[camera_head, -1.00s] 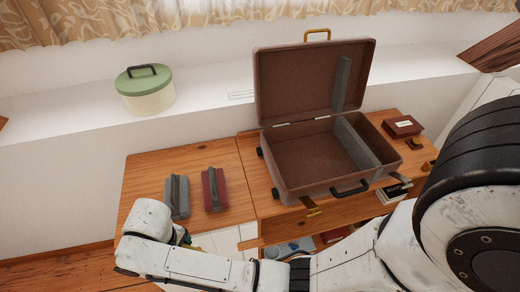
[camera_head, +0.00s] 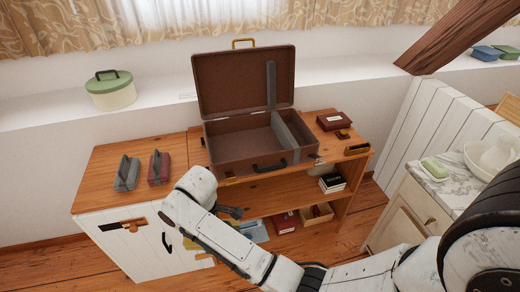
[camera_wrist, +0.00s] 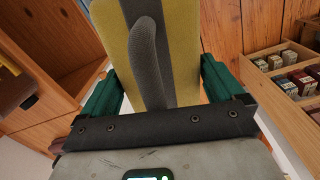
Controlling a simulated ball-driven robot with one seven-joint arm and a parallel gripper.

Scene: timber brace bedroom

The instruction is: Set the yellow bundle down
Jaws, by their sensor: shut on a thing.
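In the wrist view, the yellow bundle (camera_wrist: 186,45) with a grey loop handle (camera_wrist: 147,60) is between the green fingers of my gripper (camera_wrist: 163,90). My gripper is shut on it. The bundle points away from the wrist, and its far end is cut off by the top of the picture. An open brown suitcase (camera_head: 228,146) with a grey divider stands on the wooden cabinet top (camera_head: 105,165).
A grey bundle (camera_head: 127,174) and a dark red bundle (camera_head: 159,168) stand left of the suitcase. A marble-topped cabinet (camera_head: 445,183) stands at right.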

